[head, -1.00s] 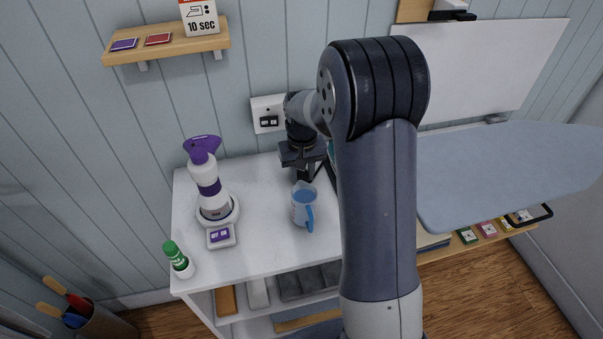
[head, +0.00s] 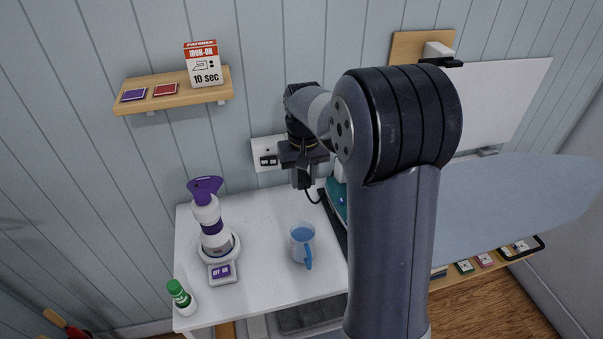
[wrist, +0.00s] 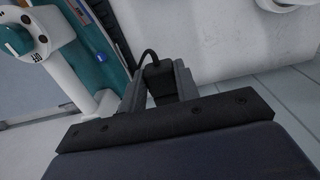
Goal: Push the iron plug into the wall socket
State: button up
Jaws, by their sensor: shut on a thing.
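My gripper (head: 303,178) is shut on the black iron plug (wrist: 160,78), with a finger on each side of it in the wrist view. The plug is held above the back of the white counter, and its black cord (head: 314,198) hangs from it. The white wall socket (head: 263,150) is on the wall just left of my gripper, with an off/on switch on it. Its right part is hidden behind my gripper, and plug and socket look apart.
A blue measuring jug (head: 302,243) stands on the counter (head: 262,210). A wooden shelf (head: 172,104) is above left. The ironing board (head: 520,200) spans the right side.

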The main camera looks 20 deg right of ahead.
jog(key=shift+s+d+r+p, duration=0.1)
jog(key=shift+d+r+p, duration=0.05)
jog(key=shift+r+p, duration=0.3)
jog(key=shift+w+p, duration=1.3)
jog(key=shift+w, duration=1.25)
jog(key=shift+p, duration=0.3)
jog(key=shift+w+p, duration=0.75)
jog(key=shift+w, duration=0.5)
dwell(0.4)
jog(key=o, duration=1)
jog(key=shift+r, duration=0.1)
